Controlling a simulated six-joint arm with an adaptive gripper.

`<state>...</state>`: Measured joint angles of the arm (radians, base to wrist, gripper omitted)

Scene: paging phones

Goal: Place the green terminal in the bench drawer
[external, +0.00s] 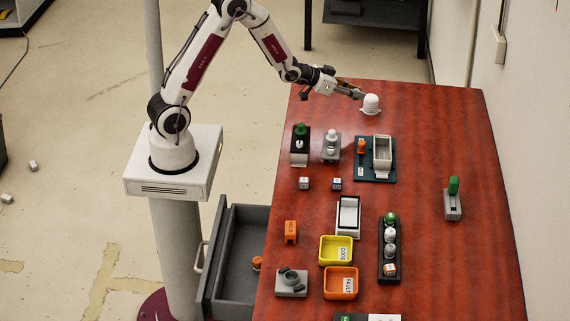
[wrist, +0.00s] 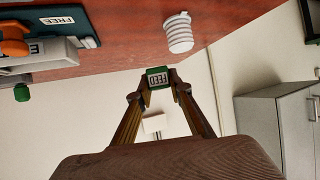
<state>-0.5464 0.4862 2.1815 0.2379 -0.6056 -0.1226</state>
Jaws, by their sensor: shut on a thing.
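My gripper (wrist: 160,82) is shut on a small green block (wrist: 158,71) with a white label reading FEED. In the external view my gripper (external: 350,91) is above the far edge of the red bench, just left of a white domed piece (external: 371,104); the held block is hard to make out there. The grey bench drawer (external: 233,287) is pulled open at the bench's left side, well away from my gripper. A small orange piece (external: 257,263) lies inside it.
Green-topped pieces stand in a black holder (external: 299,150), a grey stand (external: 453,205) and a black rack (external: 383,274). A teal fixture (external: 375,178), yellow tray (external: 323,250) and orange tray (external: 327,284) occupy the bench. Its right side is mostly clear.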

